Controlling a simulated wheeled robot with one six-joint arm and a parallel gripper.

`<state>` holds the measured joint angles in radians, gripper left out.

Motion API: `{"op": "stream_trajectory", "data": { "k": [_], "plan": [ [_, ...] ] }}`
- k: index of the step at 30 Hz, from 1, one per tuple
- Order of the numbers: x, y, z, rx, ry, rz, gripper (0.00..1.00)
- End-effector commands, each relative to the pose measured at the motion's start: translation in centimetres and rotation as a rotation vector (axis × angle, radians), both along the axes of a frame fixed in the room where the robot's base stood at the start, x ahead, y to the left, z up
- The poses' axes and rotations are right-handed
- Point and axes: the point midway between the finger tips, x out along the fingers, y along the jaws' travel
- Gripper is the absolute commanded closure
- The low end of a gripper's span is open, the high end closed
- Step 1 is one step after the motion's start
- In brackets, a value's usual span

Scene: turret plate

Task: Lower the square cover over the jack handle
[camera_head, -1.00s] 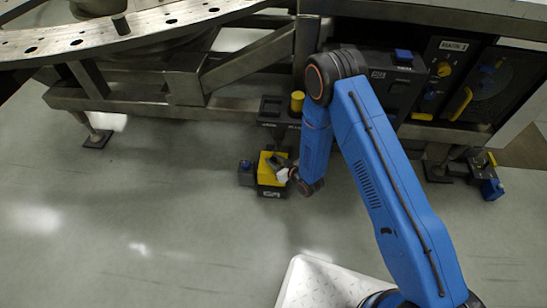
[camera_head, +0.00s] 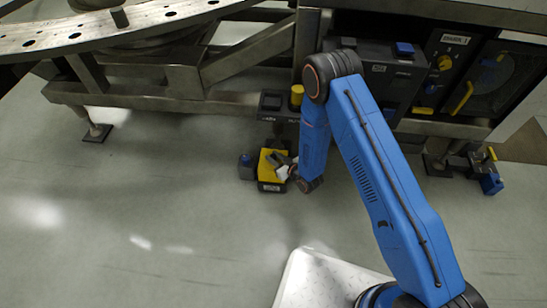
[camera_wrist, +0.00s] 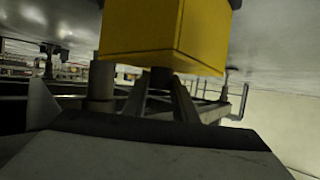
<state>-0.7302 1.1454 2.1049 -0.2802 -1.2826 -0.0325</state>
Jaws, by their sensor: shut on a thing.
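The square cover (camera_head: 267,169) is a yellow box low over the floor, left of my forearm in the head view. My gripper (camera_head: 281,163) is at its upper right side and shut on it, seemingly by a dark stem. The yellow cover (camera_wrist: 160,30) fills the top of the wrist view, which looks upside down, with the dark stem (camera_wrist: 162,78) between it and my gripper. A dark labelled body (camera_head: 271,187) shows under the cover in the head view. I cannot tell whether they touch. The jack handle is not visible there, perhaps hidden by the cover.
A blue block (camera_head: 246,167) stands just left of the cover. A dark box with a yellow cylinder (camera_head: 297,95) is behind it, on the steel frame (camera_head: 180,103). Another blue jack-like unit with a yellow handle (camera_head: 491,154) is at the right. The floor in front is open.

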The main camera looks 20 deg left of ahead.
Motion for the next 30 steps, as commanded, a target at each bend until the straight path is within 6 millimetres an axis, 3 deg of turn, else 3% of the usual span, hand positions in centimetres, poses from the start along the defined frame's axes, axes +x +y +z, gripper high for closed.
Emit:
{"op": "stream_trajectory", "data": {
  "k": [12, 13, 15, 25, 30],
  "plan": [
    [-0.1, -0.2, -0.2, 0.001, -0.001, 0.000, 1.00],
    [-0.1, -0.2, -0.1, 0.001, -0.001, 0.000, 0.67],
    [-0.1, -0.2, -0.2, 0.000, 0.000, 0.000, 0.53],
    [-0.2, -0.3, -0.1, -0.001, 0.001, 0.000, 0.53],
    [-0.9, -1.6, 0.4, -0.001, 0.002, -0.001, 0.53]
  ]
}}
